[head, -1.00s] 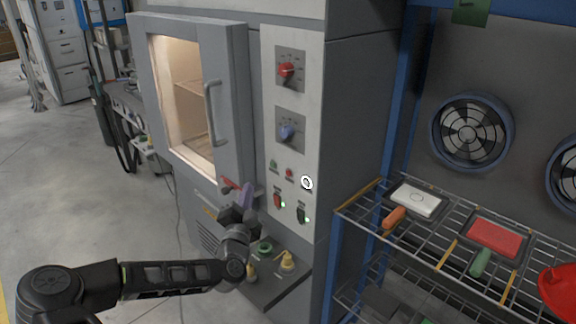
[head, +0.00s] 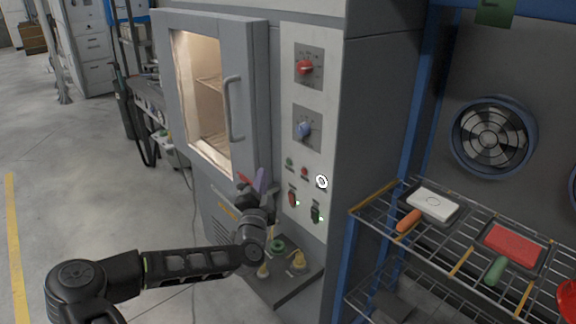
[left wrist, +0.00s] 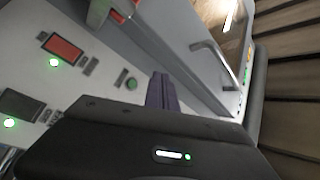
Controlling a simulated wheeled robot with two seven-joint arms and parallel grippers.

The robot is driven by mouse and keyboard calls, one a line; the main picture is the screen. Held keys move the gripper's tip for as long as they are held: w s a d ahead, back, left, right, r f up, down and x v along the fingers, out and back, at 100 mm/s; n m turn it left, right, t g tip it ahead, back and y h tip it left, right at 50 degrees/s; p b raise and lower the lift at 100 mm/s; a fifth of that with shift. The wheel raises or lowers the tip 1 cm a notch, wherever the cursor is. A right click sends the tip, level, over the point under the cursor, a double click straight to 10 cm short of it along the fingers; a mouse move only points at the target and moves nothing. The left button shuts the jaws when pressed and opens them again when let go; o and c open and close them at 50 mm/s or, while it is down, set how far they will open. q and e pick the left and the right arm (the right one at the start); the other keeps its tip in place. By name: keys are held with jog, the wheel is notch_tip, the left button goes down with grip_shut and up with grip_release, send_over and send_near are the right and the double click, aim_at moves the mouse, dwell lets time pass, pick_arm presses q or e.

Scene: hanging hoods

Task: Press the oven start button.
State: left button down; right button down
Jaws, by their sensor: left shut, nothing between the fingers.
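The oven (head: 258,60) has a pale control panel (head: 312,120). On it are a round green button (head: 289,161), a round red button (head: 304,171), a red rocker switch (head: 292,198) and a dark green rocker switch (head: 315,213). No label reads clearly, so I cannot tell which one is the start button. My left gripper (head: 259,180) is shut and empty, its purple fingers left of the buttons in the picture. In the left wrist view the purple fingers (left wrist: 161,91) point at the oven front, beside a small round green button (left wrist: 131,84). Contact is not visible. My right gripper is out of view.
The oven door (head: 247,100) with its handle (head: 232,110) is left of the panel. A low shelf with yellow and green knobs (head: 298,260) juts out below. A wire rack (head: 440,235) with tools stands at the right. Open floor lies at the left.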

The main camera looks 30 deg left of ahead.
aim_at(289, 163)
pick_arm(q)
jog(key=shift+w+d+b, duration=0.15)
jog(key=shift+w+d, duration=0.15)
jog(key=shift+w, duration=0.65)
jog(key=shift+w+d+b, duration=0.15)
jog(key=shift+w+d, duration=0.1)
jog(key=shift+w, duration=0.7)
jog(key=shift+w+d+b, duration=0.15)
jog(key=shift+w+d, duration=0.15)
jog(key=shift+w, duration=0.65)
jog(key=shift+w, duration=0.1)
jog(key=shift+w+d, duration=0.1)
jog(key=shift+w, duration=0.2)
jog(key=shift+w+d, duration=0.1)
jog(key=shift+w, duration=0.25)
dwell(0.3)
jog(key=shift+s, duration=0.75)
jog(key=shift+s+a, duration=0.1)
jog(key=shift+a, duration=0.1)
